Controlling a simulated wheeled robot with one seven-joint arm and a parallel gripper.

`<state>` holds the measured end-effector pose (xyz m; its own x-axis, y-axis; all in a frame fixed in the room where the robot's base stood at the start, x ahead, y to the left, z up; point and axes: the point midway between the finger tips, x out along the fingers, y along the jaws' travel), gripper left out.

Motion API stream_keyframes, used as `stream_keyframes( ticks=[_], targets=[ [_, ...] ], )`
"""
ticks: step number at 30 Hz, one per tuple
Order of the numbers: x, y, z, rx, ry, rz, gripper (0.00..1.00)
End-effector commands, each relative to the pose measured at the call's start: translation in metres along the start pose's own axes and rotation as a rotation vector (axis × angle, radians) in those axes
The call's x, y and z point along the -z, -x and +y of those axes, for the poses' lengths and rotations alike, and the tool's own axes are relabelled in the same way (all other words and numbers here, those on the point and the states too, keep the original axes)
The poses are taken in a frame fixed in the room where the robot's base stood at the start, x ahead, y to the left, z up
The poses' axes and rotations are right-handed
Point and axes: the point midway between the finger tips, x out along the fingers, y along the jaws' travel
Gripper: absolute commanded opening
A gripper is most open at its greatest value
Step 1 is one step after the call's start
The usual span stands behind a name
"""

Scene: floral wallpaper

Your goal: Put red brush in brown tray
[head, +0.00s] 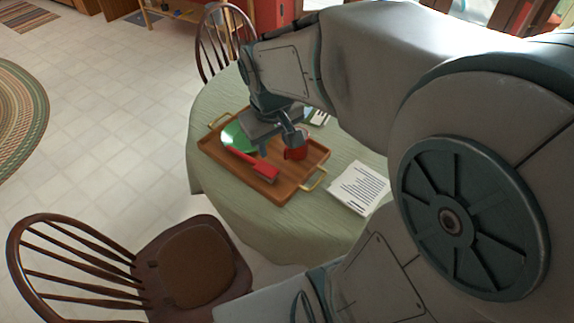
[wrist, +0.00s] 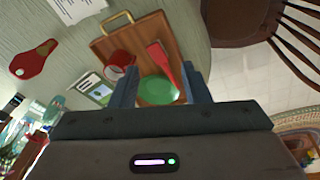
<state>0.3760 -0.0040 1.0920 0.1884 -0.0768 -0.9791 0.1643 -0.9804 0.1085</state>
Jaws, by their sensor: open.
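The brown tray (head: 285,190) lies on the round table; it also shows in the wrist view (wrist: 105,45). A long red object with a broad end (head: 255,163), possibly the red brush, lies in it and shows in the wrist view (wrist: 164,62). Another red, paddle-shaped object (wrist: 35,60) lies on the cloth outside the tray; I cannot tell for sure which is the brush. My gripper (head: 279,147) is open above the tray, with nothing held; its fingers show in the wrist view (wrist: 159,72).
A green disc (head: 238,138) and a red cup (head: 296,153) are in the tray. White papers (head: 359,188) lie to its right. A small picture card (wrist: 97,94) lies beside the tray. Chairs (head: 190,265) stand near the table. My arm hides the table's far right side.

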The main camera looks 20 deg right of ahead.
Motion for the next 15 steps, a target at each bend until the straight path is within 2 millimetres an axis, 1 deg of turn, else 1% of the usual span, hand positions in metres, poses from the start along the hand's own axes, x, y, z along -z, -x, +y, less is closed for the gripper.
stream_keyframes(
  ticks=[1,3,6,10,12,15],
  targets=[
    [-0.015,0.009,-0.003,0.005,-0.029,0.022,0.42],
    [-0.034,0.016,-0.006,0.017,-0.069,0.043,0.42],
    [-0.056,0.022,-0.011,0.036,-0.118,0.068,0.42],
    [-0.075,0.025,-0.016,0.058,-0.16,0.089,0.42],
    [-0.08,0.025,-0.017,0.065,-0.171,0.094,0.42],
    [-0.083,0.026,-0.018,0.069,-0.178,0.097,0.42]
  ],
)
